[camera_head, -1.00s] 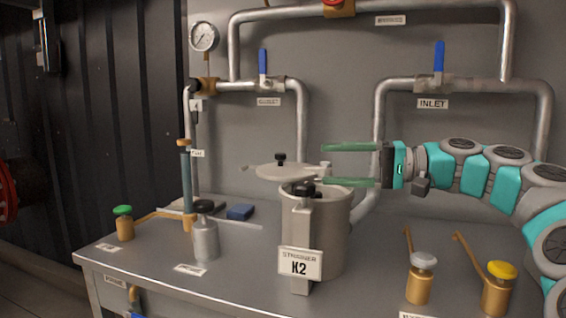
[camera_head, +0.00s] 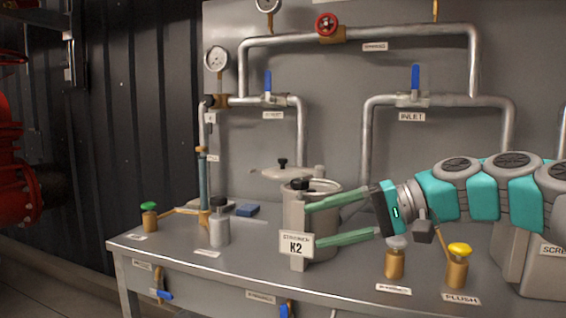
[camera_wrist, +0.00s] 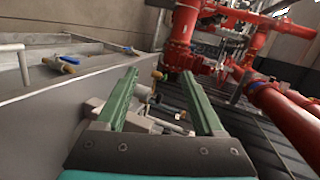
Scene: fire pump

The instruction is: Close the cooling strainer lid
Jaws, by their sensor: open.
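The cooling strainer (camera_head: 322,205) is a grey cylindrical pot on the bench, with a label reading STRAINER K2 (camera_head: 296,244) on its front. Its round lid (camera_head: 284,173) with a black knob is swung out to the left and back, so the pot's mouth shows open. A black knob on a clamp post (camera_head: 299,186) stands at the pot's front. My gripper (camera_head: 308,224) is open, its two green fingers pointing left in front of the pot's right side. It holds nothing. The fingers (camera_wrist: 160,95) also show spread in the wrist view, where I cannot clearly make out the lid.
A grey bottle (camera_head: 219,228) and a green-capped valve (camera_head: 150,217) stand left of the strainer. A white-capped valve (camera_head: 395,260) and a yellow-capped valve (camera_head: 458,266) stand at the right front, below my arm. Pipes with blue-handled valves (camera_head: 415,80) run along the back panel.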

